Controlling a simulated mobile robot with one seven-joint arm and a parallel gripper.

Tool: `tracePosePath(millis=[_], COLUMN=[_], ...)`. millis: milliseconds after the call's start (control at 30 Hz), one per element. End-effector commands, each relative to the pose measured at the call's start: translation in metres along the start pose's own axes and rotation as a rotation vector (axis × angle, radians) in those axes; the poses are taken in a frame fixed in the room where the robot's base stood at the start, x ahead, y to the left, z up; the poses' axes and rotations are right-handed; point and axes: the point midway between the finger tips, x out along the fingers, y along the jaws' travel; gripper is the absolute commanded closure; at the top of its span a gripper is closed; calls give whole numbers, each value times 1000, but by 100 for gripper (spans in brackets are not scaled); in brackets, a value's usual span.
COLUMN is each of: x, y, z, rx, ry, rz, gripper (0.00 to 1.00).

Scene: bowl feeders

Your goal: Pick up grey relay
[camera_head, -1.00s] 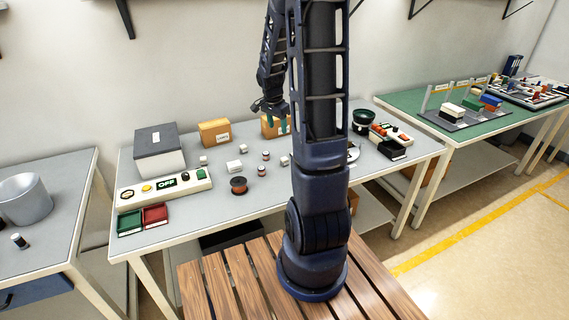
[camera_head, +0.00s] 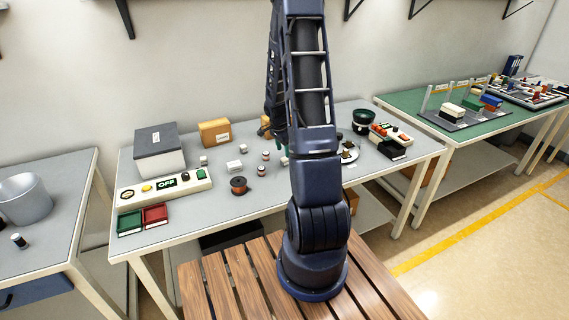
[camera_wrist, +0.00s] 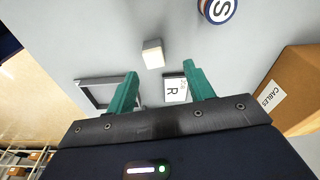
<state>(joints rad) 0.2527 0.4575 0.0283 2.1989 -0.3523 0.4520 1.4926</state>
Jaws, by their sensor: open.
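Several small pale blocks lie on the grey table, and I cannot tell for sure which is the grey relay. In the wrist view a pale block marked "R" (camera_wrist: 176,89) lies between my gripper's teal fingers, its lower part hidden by the gripper body. A small light-grey block (camera_wrist: 153,54) lies beyond the fingertips. My gripper (camera_wrist: 163,80) is open, with nothing held. In the head view its teal tip (camera_head: 284,160) just shows beside my arm, low over the table. Pale blocks (camera_head: 234,165) stand left of it there.
A cardboard box marked "CABLES" (camera_wrist: 288,95) stands right of my gripper in the wrist view. A grey frame (camera_wrist: 92,92) lies left. A round "S" piece (camera_wrist: 217,9) is at the top. In the head view a copper spool (camera_head: 238,186) and small jars (camera_head: 263,170) stand nearby.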

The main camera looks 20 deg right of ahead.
Motion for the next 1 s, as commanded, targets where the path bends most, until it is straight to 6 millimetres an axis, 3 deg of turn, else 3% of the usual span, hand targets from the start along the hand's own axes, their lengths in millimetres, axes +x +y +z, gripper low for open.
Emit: tracePosePath(millis=[167, 500, 867, 1000], x=[10, 50, 55, 55], y=[2, 8, 7, 7], z=[1, 5, 5, 5], rx=[0, -1, 0, 0], ry=[-1, -1, 0, 0], rz=[1, 2, -1, -1], gripper=[47, 47, 47, 75])
